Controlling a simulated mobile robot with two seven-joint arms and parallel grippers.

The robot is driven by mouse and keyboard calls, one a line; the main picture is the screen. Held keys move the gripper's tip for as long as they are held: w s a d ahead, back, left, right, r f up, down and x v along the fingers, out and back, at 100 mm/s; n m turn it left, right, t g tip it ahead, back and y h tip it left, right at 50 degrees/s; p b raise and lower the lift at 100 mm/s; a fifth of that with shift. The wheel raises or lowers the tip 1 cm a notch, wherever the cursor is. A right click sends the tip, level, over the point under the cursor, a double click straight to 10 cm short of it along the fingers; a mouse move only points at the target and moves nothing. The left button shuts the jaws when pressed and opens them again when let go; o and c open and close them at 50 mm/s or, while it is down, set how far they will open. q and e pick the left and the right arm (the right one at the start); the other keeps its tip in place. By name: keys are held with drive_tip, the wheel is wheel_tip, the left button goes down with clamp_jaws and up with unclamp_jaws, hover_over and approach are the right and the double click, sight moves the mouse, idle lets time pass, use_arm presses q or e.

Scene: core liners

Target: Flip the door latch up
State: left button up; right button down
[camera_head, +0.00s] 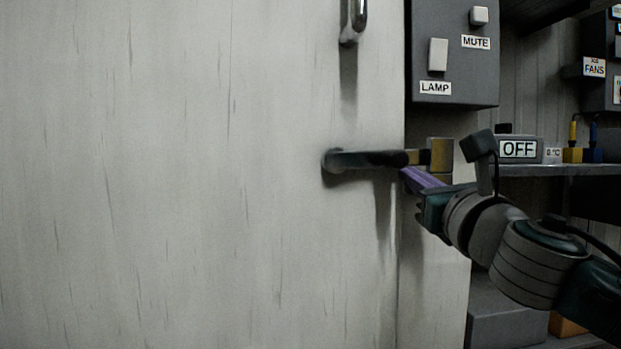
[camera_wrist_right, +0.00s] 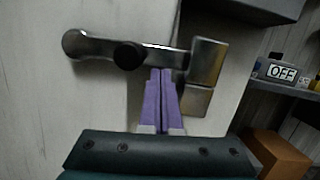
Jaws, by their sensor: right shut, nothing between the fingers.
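The door latch (camera_head: 370,159) is a dark metal bar on the pale door (camera_head: 200,180), lying about level, with its round pivot at the left end. Its right end reaches a brass-coloured catch (camera_head: 441,154) on the door frame. In the right wrist view the latch (camera_wrist_right: 100,48) shows a dark round knob, and the catch (camera_wrist_right: 207,62) stands at its right end. My right gripper (camera_head: 408,175) has purple fingers, shut and empty. Its fingertips (camera_wrist_right: 160,72) are just below the latch bar near the catch; I cannot tell whether they touch it. My left gripper is not in view.
A vertical door handle (camera_head: 354,20) is above the latch. A grey box with LAMP and MUTE switches (camera_head: 455,55) hangs above right of the catch. A shelf with an OFF display (camera_head: 518,149) is at right. An orange box (camera_wrist_right: 275,155) sits low at right.

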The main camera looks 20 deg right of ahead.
sight(394, 117)
drive_tip(key=r+n+y+p, duration=0.1)
drive_tip(key=r+n+p, duration=0.1)
drive_tip(key=n+p, duration=0.1)
drive_tip(key=r+n+y+p, duration=0.1)
drive_tip(key=r+n+p, duration=0.2)
drive_tip(key=p, duration=0.2)
drive_tip(key=r+n+y+p, duration=0.1)
drive_tip(key=r+n+p, duration=0.2)
drive_tip(key=p, duration=0.2)
drive_tip(key=shift+a+r, duration=0.15)
drive_tip(key=shift+a, duration=0.2)
drive_tip(key=a+r+n+p, duration=0.1)
drive_tip(key=n+p, duration=0.1)
drive_tip(key=p, duration=0.2)
drive_tip(key=w+a+r+n+g+y+p, duration=0.1)
drive_tip(key=a+r+n+p, duration=0.1)
drive_tip(key=p, duration=0.3)
drive_tip(key=a+r+n+g+p, duration=0.1)
drive_tip(key=a+n+p, duration=0.1)
drive_tip(key=n+p, duration=0.2)
drive_tip(key=shift+w+r+p, duration=0.15)
drive_tip(key=shift+r+p, duration=0.15)
drive_tip(key=shift+r, duration=0.05)
drive_tip(key=shift+w+a+n+y+p, duration=0.15)
drive_tip(key=shift+a+n+y+p, duration=0.25)
drive_tip(key=shift+n+p, duration=0.45)
drive_tip(key=shift+a+p, duration=0.2)
drive_tip(key=shift+p, duration=0.15)
drive_tip(key=shift+d+f, duration=0.1)
